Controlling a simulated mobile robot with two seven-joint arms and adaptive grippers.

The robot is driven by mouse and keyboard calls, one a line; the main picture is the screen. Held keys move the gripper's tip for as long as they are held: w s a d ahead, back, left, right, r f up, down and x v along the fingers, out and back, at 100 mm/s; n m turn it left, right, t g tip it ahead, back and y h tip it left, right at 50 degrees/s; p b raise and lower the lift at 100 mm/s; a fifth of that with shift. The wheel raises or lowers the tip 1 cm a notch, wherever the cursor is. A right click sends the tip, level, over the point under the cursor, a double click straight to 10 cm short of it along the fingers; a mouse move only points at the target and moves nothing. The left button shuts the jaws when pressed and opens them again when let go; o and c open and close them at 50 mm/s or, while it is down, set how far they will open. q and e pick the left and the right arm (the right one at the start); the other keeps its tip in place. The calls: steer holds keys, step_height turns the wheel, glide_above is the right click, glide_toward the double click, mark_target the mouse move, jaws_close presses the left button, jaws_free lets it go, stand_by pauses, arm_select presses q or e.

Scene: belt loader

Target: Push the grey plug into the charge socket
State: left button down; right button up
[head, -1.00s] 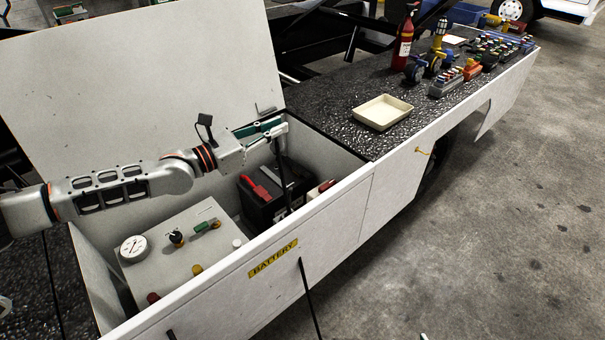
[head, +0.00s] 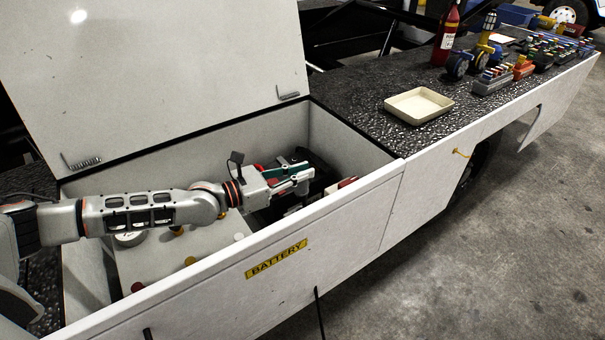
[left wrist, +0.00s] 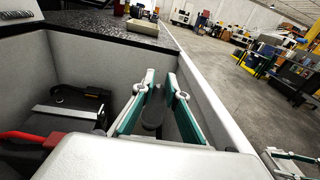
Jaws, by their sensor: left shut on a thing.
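My left gripper (head: 300,176) reaches into the open battery compartment, over the dark battery (head: 318,170). In the left wrist view, the left gripper (left wrist: 161,84) has its two green-padded fingers around a dark grey, rounded piece (left wrist: 153,116), which looks like the grey plug. The plug's far end and any contact with a socket are hidden. I cannot make out the charge socket in either view. A second green-and-white gripper, my right one (left wrist: 294,160), shows partly at the lower right of the wrist view, outside the compartment; its opening is unclear.
The compartment's front wall (head: 346,215) with the yellow BATTERY label (head: 277,259) runs close beside my left arm. The raised lid (head: 160,75) stands behind. A grey control panel (head: 155,262) lies under the arm. A cream tray (head: 418,104) sits on the deck.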

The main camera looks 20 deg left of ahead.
mark_target(301, 188)
arm_select(q)
steer(key=shift+r, duration=0.2)
steer(key=shift+f+b, duration=0.25)
steer(key=shift+b, duration=0.35)
steer(key=shift+f+b, duration=0.15)
steer(key=shift+b, duration=0.4)
steer(key=shift+s+f+m+g+b, duration=0.1)
steer(key=shift+f+m+g+b, duration=0.2)
steer(key=shift+b, duration=0.25)
steer(key=shift+f, duration=0.15)
steer(key=shift+f+b, duration=1.35)
steer(key=shift+f, duration=0.8)
arm_select(e)
steer(key=shift+w+a+f+y, duration=0.15)
steer(key=shift+w+a, duration=0.05)
steer(key=shift+a, duration=0.3)
steer(key=shift+w+a+f+y, duration=0.15)
steer(key=shift+a, duration=0.3)
arm_select(q)
steer(key=shift+f, duration=0.1)
arm_select(e)
steer(key=shift+s+f, duration=0.15)
steer(key=shift+f, duration=0.15)
